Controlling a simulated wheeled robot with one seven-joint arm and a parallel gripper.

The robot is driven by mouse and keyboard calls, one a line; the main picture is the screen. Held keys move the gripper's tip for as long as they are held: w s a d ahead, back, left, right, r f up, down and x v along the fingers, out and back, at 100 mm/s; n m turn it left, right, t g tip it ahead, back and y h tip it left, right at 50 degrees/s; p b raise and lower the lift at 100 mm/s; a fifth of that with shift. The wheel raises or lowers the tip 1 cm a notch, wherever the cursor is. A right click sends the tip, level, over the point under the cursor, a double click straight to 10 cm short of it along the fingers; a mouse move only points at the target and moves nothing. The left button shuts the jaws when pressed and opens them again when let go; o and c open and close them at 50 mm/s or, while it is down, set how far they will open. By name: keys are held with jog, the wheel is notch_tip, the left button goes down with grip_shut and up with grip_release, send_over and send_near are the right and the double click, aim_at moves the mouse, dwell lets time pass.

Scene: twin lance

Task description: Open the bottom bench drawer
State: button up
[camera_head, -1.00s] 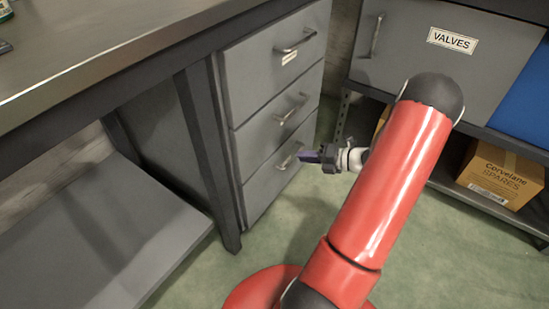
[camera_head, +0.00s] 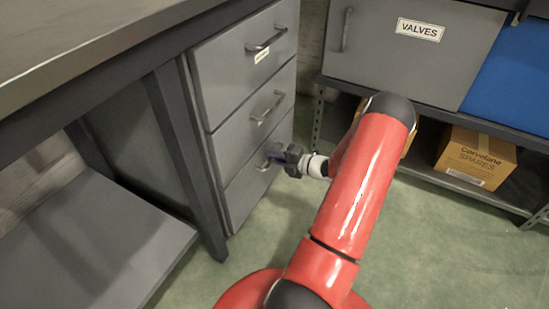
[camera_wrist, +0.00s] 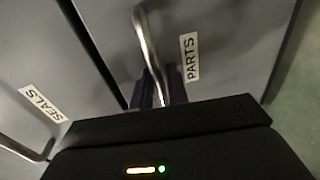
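The grey bottom drawer (camera_head: 240,195) of the bench is shut, flush with the drawers above it. In the wrist view it carries a PARTS label (camera_wrist: 190,57) and a metal bar handle (camera_wrist: 146,40). My gripper (camera_head: 274,160) is at this handle in the head view, where its fingers hide part of the bar. In the wrist view my gripper's two dark fingers (camera_wrist: 160,90) stand on either side of the bar, with some gap visible. They look open around it, not clamped.
The middle drawer, labelled SEALS (camera_wrist: 42,103), and the top drawer (camera_head: 245,55) are shut. A VALVES cabinet (camera_head: 400,55) stands to the right, above a shelf with a cardboard box (camera_head: 477,157). Green floor (camera_head: 440,240) is clear in front of the drawers.

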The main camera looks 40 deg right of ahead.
grip_shut()
jog(key=f+p+v, duration=0.2)
jog(key=v, duration=1.1)
jog(key=s+f+p+v, duration=0.1)
jog(key=f+p+v, duration=0.2)
jog(key=v, duration=1)
jog(key=shift+s+d, duration=0.25)
jog(key=shift+d, duration=0.05)
grip_release()
jog(key=v, duration=0.7)
jog(key=shift+s, duration=0.3)
